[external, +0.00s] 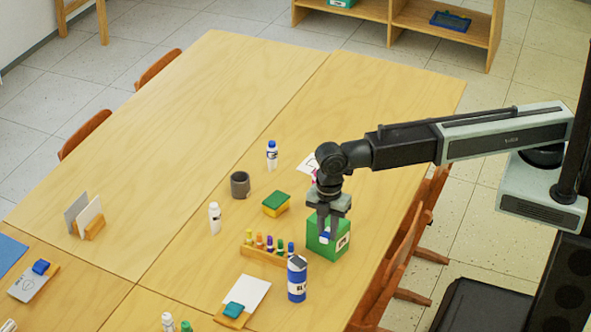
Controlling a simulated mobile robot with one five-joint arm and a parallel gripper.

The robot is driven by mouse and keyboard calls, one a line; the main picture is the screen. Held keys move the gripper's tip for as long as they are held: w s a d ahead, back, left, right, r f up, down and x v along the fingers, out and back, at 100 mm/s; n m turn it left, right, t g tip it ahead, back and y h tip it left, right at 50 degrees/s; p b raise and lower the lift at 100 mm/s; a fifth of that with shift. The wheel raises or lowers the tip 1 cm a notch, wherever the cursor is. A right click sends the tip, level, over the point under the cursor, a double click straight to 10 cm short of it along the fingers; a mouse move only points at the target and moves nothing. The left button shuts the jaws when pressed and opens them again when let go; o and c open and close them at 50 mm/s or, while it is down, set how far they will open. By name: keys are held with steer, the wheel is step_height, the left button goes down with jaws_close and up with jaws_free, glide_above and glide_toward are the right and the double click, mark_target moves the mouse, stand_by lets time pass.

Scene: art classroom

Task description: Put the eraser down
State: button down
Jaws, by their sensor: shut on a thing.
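My gripper (325,226) points down over the right side of the table and is shut on a small blue and white eraser (327,237). The fingers hide part of the eraser. In the picture the eraser overlaps the top of a green box (330,253) with a white label. I cannot tell whether it touches the box or hangs above it.
A marker rack (265,257), a blue and white can (297,279) and a green and yellow sponge (276,204) stand close by. A dark cup (240,184) and white bottles (215,218) are further left. The table's far part (260,90) is clear.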

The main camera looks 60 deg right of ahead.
steer(key=r+p, duration=0.4)
steer(key=r, duration=0.1)
steer(key=w+r+p, duration=0.1)
steer(key=r+p, duration=0.1)
steer(key=shift+a+r, duration=0.25)
steer(key=shift+r, duration=0.05)
steer(key=w+f+n+b, duration=0.1)
steer(key=w+f+b, duration=0.3)
steer(key=w, duration=0.2)
steer(key=b, duration=1.2)
glide_toward(260, 231)
steer(key=shift+m, duration=0.3)
step_height(260, 231, down, 7)
steer(key=b, duration=1)
steer(key=shift+s+r, duration=0.1)
steer(key=shift+r, duration=0.2)
steer(key=shift+f, duration=0.1)
steer(key=c, duration=1.3)
jaws_free()
steer(key=shift+o, duration=0.2)
